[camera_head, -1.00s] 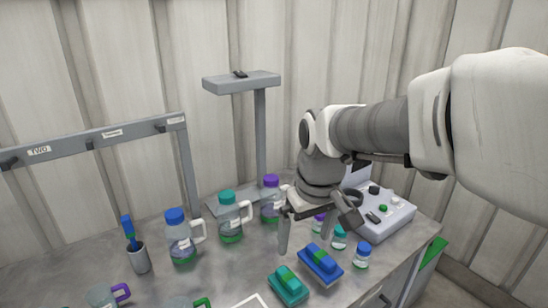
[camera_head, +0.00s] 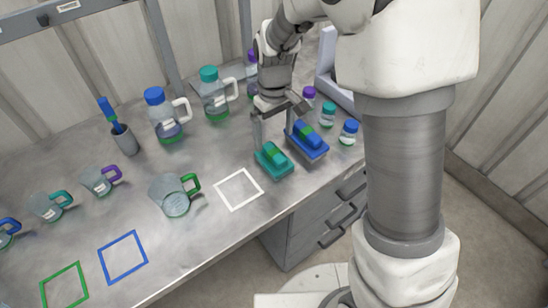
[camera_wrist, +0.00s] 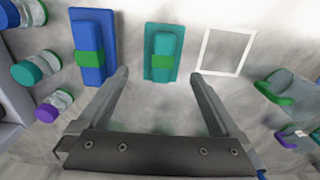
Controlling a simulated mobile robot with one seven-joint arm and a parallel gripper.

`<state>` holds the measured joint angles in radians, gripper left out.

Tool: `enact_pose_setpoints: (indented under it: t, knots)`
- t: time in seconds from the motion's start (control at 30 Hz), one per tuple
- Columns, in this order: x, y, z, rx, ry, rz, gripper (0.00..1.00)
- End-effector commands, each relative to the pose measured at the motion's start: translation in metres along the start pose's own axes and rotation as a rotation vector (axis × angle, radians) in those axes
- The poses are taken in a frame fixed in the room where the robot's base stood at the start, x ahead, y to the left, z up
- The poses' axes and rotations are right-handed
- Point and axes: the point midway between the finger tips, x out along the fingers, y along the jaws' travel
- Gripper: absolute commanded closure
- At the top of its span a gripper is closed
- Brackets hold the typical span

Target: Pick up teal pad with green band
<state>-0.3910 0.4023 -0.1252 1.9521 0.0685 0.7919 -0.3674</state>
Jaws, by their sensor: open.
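The teal pad with the green band (camera_head: 273,160) lies on the metal bench near its front edge. In the wrist view the teal pad (camera_wrist: 163,55) lies just beyond the fingertips, between their lines. My gripper (camera_head: 274,143) is open and empty, its fingers pointing down above the bench by the pad. The wrist view shows the gripper's spread fingers (camera_wrist: 160,73) with nothing between them. A blue pad with a green band (camera_head: 306,142) lies close to the right of the teal pad.
A white square outline (camera_head: 239,189) is left of the teal pad. Small capped jars (camera_head: 348,133) stand right of the blue pad. A beaker with a green handle (camera_head: 174,195) stands further left. Large capped bottles (camera_head: 215,96) stand behind.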

Motion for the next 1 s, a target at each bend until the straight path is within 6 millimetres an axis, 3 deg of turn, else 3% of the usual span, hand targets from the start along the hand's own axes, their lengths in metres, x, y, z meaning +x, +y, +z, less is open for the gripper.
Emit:
enact_pose_setpoints:
  t: [0.1, 0.37, 0.63, 0.97, 1.0]
  knots:
    - [0.022, 0.000, 0.001, 0.001, -0.003, -0.001, 0.00]
    - [0.040, -0.001, 0.001, 0.000, -0.002, 0.000, 0.00]
    - [0.079, -0.004, 0.005, 0.000, -0.003, 0.000, 0.00]
    - [0.086, -0.004, 0.004, 0.001, 0.001, 0.000, 0.00]
    - [0.086, -0.004, 0.004, 0.001, 0.001, 0.000, 0.05]
